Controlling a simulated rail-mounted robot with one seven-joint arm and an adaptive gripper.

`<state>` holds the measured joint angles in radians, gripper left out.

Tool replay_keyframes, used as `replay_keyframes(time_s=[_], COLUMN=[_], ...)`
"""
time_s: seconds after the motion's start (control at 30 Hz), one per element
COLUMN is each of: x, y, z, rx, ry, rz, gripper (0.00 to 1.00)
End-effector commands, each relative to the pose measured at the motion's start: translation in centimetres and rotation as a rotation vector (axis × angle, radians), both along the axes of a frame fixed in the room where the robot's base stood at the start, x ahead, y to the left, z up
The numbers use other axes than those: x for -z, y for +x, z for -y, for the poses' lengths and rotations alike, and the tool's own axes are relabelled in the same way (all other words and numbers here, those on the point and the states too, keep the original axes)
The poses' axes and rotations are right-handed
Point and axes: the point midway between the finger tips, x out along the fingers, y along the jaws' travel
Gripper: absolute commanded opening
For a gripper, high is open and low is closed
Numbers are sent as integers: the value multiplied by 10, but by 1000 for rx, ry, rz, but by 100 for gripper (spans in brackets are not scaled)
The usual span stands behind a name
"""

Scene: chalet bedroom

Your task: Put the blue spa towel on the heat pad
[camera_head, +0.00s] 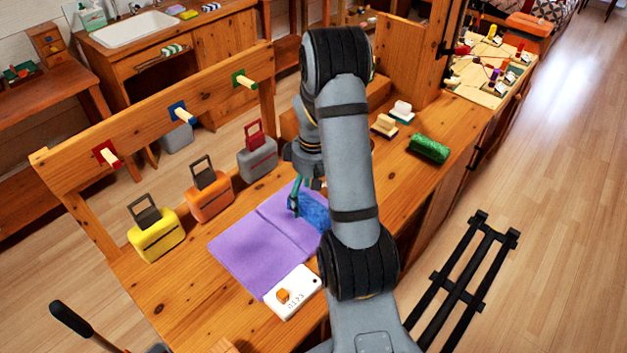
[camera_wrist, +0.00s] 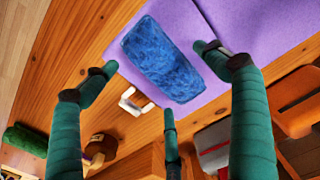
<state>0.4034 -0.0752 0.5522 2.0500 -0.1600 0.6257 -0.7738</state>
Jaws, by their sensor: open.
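The blue spa towel (camera_wrist: 160,60) is a textured roll lying on the purple heat pad (camera_wrist: 262,30). In the head view the towel (camera_head: 314,212) lies at the pad's (camera_head: 250,248) right side, partly hidden behind my arm. In the wrist view one end reaches the pad's edge; I cannot tell if it overhangs. My gripper (camera_wrist: 157,76) has green fingers spread open around the towel, with no visible hold on it. In the head view my gripper (camera_head: 297,205) is low over the pad beside the towel. A white control box (camera_head: 292,291) with an orange knob sits at the pad's front corner.
Yellow (camera_head: 156,229), orange (camera_head: 209,190) and grey (camera_head: 257,152) cases stand along the bench's left side, below a pegged wooden rail (camera_head: 150,118). A green roll (camera_head: 429,148) and small blocks (camera_head: 384,125) lie to the right. Bare wood separates them from the pad.

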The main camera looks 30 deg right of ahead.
Motion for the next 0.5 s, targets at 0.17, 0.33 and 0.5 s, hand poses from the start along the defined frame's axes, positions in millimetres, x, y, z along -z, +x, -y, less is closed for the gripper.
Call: replay_keyframes(time_s=[0.17, 0.33, 0.5], x=[-42, -74, -92], y=[1, 1, 0], z=[0, 0, 0], rx=[2, 1, 1], ry=[-2, -1, -1], rz=[7, 6, 1], gripper=[86, 86, 86])
